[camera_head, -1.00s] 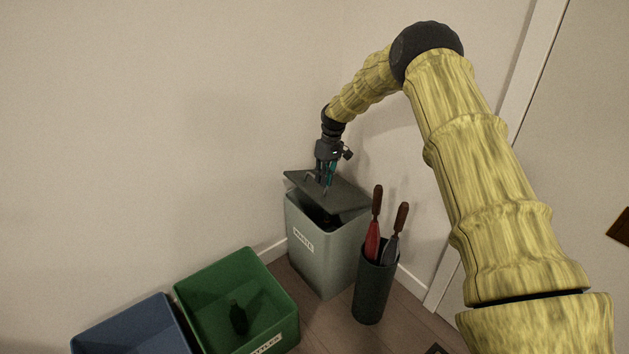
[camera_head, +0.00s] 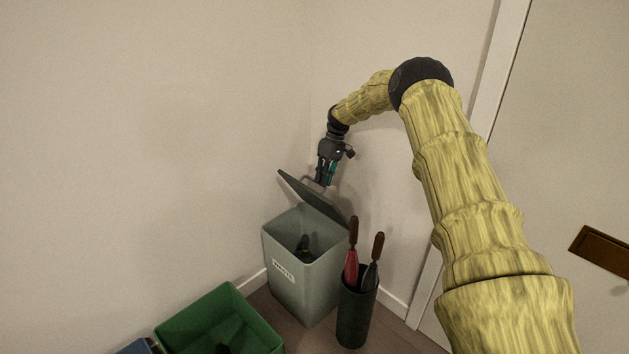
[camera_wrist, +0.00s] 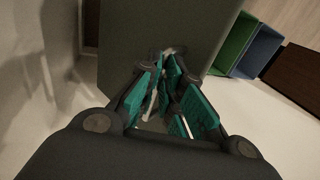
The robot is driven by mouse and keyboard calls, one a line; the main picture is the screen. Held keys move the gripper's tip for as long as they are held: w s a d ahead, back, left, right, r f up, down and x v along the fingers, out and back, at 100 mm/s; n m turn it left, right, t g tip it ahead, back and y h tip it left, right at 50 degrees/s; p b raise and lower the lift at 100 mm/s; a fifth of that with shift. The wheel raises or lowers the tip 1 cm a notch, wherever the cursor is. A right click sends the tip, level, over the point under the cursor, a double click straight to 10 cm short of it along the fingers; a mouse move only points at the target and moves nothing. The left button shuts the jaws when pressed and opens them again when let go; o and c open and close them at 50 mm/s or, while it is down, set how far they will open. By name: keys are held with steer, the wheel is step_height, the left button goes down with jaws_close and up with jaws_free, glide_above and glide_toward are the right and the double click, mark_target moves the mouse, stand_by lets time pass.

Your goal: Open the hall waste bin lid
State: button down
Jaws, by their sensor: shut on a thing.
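The waste bin (camera_head: 296,280) is a grey-green box with a "WASTE" label, standing in the corner. Its lid (camera_head: 308,197) is tilted up steeply along the back right side, and the bin's inside shows with a dark thing in it. My gripper (camera_head: 325,184) is at the lid's upper face, shut on the lid's handle (camera_head: 312,181), a thin bar. In the wrist view the teal finger pads (camera_wrist: 172,95) close around the pale bar, with the lid's grey-green face (camera_wrist: 150,25) beyond them.
A dark umbrella stand (camera_head: 356,312) with a red and a grey umbrella stands close to the bin's right. A green bin (camera_head: 200,318) and a blue bin (camera_head: 135,347) are at the lower left. Walls meet behind; a door (camera_head: 560,150) is at right.

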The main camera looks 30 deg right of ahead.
steer(key=shift+d+f, duration=0.25)
steer(key=shift+d, duration=0.3)
steer(key=shift+d+f, duration=0.2)
steer(key=shift+d, duration=0.4)
steer(key=c, duration=1.7)
jaws_free()
steer(key=shift+f, duration=0.15)
steer(key=shift+o, duration=0.9)
steer(key=shift+w+d+f, duration=0.1)
steer(key=shift+f, duration=0.05)
steer(key=v, duration=0.8)
steer(key=shift+w+a, duration=0.15)
steer(key=shift+a, duration=0.1)
